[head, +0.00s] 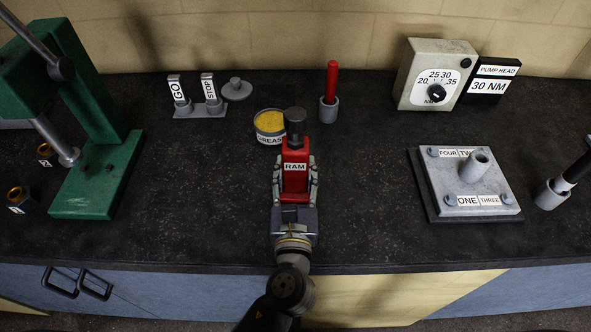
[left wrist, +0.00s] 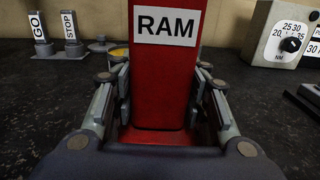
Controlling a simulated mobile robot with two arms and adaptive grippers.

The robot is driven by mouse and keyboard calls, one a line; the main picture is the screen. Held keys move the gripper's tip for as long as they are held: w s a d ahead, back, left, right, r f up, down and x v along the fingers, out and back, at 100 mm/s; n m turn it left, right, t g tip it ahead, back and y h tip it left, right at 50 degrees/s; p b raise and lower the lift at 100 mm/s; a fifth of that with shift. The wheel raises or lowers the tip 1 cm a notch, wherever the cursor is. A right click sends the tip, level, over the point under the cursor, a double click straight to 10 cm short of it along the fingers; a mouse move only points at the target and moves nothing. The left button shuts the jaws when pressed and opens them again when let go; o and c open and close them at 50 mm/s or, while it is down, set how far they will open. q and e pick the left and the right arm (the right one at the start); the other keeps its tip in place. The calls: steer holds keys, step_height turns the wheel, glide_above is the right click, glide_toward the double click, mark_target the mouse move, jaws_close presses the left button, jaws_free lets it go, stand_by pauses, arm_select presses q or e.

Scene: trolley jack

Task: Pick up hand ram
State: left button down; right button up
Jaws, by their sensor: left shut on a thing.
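The hand ram (head: 295,183) is a red body with a white RAM label and a dark round top, upright near the middle of the bench in the head view. It also fills the middle of the left wrist view (left wrist: 165,85), where its top is cut off. My left gripper (head: 295,163) reaches in from the front edge, with one finger on each side of the red body, shut on it. I cannot tell whether the ram's base touches the bench. My right gripper is not in view.
A grease tin (head: 270,139) stands just behind the ram, and a red-handled tool in a grey holder (head: 329,112) behind right. GO and STOP levers (head: 199,112) stand back left, a green press (head: 98,183) left, a numbered plate (head: 481,205) right. Bench between is clear.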

mark_target(295, 111)
arm_select(q)
steer(key=s+r, duration=0.2)
steer(key=s, duration=1.4)
steer(key=shift+p, duration=0.4)
steer(key=shift+r, duration=0.1)
